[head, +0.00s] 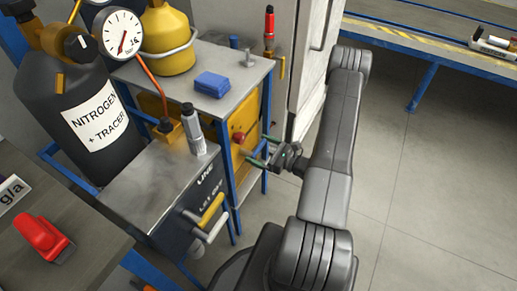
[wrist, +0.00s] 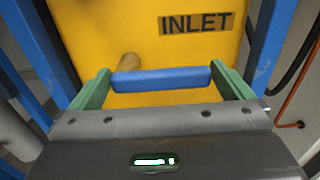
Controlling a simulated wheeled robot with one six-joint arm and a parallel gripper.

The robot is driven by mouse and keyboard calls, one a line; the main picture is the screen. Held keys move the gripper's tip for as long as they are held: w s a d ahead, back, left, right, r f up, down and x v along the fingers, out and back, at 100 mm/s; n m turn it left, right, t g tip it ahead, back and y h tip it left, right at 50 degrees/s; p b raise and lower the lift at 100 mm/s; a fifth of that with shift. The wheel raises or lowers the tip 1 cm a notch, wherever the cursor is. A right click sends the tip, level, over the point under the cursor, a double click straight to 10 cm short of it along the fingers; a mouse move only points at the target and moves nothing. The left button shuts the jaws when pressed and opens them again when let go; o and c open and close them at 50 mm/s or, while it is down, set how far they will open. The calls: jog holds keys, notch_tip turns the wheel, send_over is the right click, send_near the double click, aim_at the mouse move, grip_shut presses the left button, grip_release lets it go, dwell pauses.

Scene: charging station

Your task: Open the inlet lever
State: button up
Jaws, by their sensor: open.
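In the wrist view, a blue bar-shaped handle (wrist: 160,80), which looks like the inlet lever, lies crosswise in front of a yellow panel (wrist: 100,30) with a black INLET label (wrist: 196,23). A short tan peg (wrist: 128,64) shows at its left end. My gripper (wrist: 160,73) is open, with one green finger at each end of the blue handle; I cannot tell whether they touch it.
A grey LINE box (head: 150,185) with a yellow lever (head: 212,210) stands nearer, left of my arm. A red knob (head: 238,138) is on the yellow box. Blue frame posts (wrist: 268,40) flank the panel closely. Floor (head: 420,200) to the right is clear.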

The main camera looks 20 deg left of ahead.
jog(key=shift+a, duration=0.5)
jog(key=c, duration=1.1)
jog(key=shift+o, duration=0.2)
